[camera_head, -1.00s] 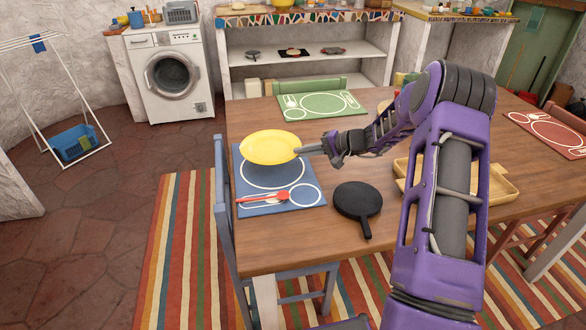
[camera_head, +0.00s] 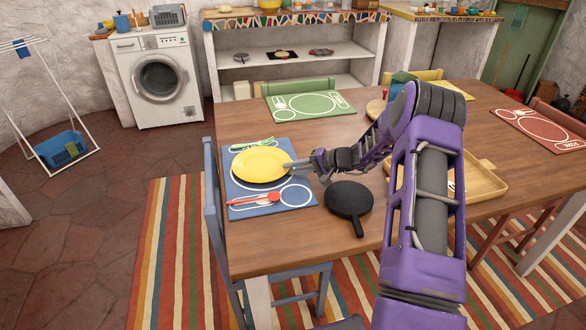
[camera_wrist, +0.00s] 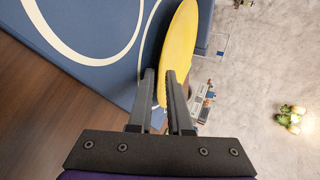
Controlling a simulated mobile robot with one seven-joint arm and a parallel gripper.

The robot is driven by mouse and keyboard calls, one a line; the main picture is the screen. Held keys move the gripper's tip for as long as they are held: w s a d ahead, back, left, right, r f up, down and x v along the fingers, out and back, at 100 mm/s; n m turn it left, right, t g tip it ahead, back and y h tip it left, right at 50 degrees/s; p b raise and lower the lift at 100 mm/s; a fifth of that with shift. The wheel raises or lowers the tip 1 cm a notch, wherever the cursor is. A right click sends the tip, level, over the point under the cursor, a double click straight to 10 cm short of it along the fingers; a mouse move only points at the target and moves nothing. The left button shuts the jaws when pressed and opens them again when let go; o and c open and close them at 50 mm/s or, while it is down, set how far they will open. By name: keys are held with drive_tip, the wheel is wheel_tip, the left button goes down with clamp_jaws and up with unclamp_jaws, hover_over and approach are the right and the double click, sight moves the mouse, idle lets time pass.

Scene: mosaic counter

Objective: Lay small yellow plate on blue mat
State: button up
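The small yellow plate (camera_head: 262,165) is over the blue mat (camera_head: 238,203), covering most of the mat's large white printed ring. My gripper (camera_head: 291,168) reaches in from the right and is shut on the plate's right rim. In the wrist view the plate (camera_wrist: 180,45) shows nearly edge-on between my two fingers (camera_wrist: 163,88), with the blue mat (camera_wrist: 85,35) to its left. The plate is level and very low; I cannot tell whether it touches the mat.
A red spoon (camera_head: 253,199) and a green fork (camera_head: 252,145) lie on the blue mat. A black pan (camera_head: 349,199) is just right of the mat. A wooden tray (camera_head: 487,183), a green mat (camera_head: 310,104) and a red mat (camera_head: 538,130) are farther off on the table.

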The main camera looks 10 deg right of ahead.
drive_tip(key=p+v, duration=0.1)
drive_tip(key=v, duration=1.1)
drive_tip(key=shift+r, duration=0.15)
